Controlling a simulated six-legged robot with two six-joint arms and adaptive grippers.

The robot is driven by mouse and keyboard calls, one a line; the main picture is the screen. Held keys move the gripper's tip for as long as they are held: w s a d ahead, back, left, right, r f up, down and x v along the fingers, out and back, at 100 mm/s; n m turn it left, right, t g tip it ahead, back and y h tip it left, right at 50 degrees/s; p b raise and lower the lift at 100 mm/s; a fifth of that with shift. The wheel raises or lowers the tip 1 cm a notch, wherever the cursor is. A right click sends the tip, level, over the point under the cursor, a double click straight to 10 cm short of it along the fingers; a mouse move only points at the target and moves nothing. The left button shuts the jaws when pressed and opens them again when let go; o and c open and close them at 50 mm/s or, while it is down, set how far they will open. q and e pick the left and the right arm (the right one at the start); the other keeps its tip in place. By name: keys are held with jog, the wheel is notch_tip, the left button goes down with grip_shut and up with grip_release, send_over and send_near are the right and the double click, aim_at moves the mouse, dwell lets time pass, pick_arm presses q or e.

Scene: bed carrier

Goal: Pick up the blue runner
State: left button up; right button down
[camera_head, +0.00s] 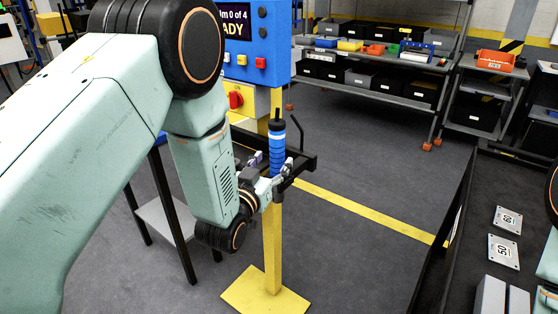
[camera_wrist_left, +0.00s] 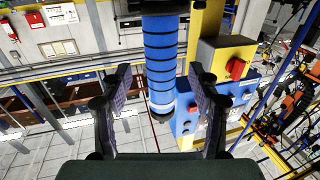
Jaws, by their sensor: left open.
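The blue runner (camera_head: 277,150) looks like an upright blue cylinder with dark bands and a black top, standing at the yellow post (camera_head: 272,245). My left gripper (camera_head: 270,166) is at the runner's lower part, with its fingers apart. In the left wrist view the runner (camera_wrist_left: 161,60) hangs into the picture from the top, between the two open fingers of my left gripper (camera_wrist_left: 160,95). Gaps show on both sides of it, and I see no contact. My right gripper is not in view.
A blue and yellow control cabinet (camera_head: 252,45) stands close behind the post. A dark frame (camera_head: 302,163) sits beside the runner. A shelf with bins (camera_head: 365,75) is at the back. A dark tray with plates (camera_head: 503,252) is at the right. Floor between is clear.

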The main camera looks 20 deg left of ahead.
aim_at(274, 159)
pick_arm(q)
jog(key=w, duration=0.3)
jog(key=shift+w+f, duration=0.25)
jog(key=shift+f, duration=0.1)
jog(key=shift+w+d+r, duration=0.1)
jog(key=shift+w+d, duration=0.1)
jog(key=shift+w, duration=0.1)
jog(key=shift+a, duration=0.15)
jog(key=c, duration=0.9)
grip_shut()
jog(key=shift+w+r, duration=0.15)
